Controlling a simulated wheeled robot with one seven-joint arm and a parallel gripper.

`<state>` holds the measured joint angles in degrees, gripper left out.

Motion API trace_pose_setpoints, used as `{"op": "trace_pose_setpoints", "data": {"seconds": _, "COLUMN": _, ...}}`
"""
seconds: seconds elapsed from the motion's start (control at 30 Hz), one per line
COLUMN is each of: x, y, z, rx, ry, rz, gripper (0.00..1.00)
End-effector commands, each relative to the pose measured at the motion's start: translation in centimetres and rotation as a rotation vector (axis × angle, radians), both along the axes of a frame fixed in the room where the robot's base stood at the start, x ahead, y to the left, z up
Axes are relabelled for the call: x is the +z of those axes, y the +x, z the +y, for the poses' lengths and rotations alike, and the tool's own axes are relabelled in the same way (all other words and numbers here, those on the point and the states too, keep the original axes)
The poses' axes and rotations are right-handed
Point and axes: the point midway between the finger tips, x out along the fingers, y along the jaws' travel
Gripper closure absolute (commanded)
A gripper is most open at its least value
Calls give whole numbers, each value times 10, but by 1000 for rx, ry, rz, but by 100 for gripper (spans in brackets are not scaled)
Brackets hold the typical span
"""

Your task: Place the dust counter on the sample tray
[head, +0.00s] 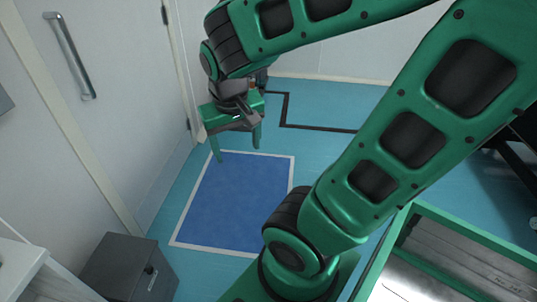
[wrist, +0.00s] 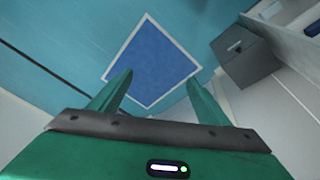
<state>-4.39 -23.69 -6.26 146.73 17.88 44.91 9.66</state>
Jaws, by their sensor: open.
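My gripper (head: 237,153) is open and empty. It points down above the floor near the far edge of a blue floor area with a white border. In the wrist view its two green fingers (wrist: 160,77) stand apart, with only floor visible between them. I cannot make out a dust counter or a sample tray in either view.
The white-bordered blue floor area (head: 232,200) is bare. A dark grey box (head: 128,270) stands at the lower left beside a white unit (head: 40,280). A white door with a metal handle (head: 68,55) is at the left. Dark furniture (head: 515,150) shows at the right edge.

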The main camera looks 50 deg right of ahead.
Motion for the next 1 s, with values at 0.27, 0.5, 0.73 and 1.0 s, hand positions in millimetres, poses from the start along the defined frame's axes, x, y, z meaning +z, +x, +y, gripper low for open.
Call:
{"op": "trace_pose_setpoints", "data": {"seconds": 0.27, "x": 5, "y": -80, "z": -14, "rx": -96, "ry": 160, "rz": 137, "gripper": 30}}
{"op": "trace_pose_setpoints", "data": {"seconds": 0.5, "x": 5, "y": -96, "z": -26, "rx": -115, "ry": 201, "rz": 161, "gripper": 30}}
{"op": "trace_pose_setpoints", "data": {"seconds": 0.73, "x": 5, "y": -96, "z": -26, "rx": -116, "ry": 201, "rz": 159, "gripper": 30}}
{"op": "trace_pose_setpoints", "data": {"seconds": 1.0, "x": 0, "y": -84, "z": -26, "rx": -117, "ry": 199, "rz": 173, "gripper": 30}}
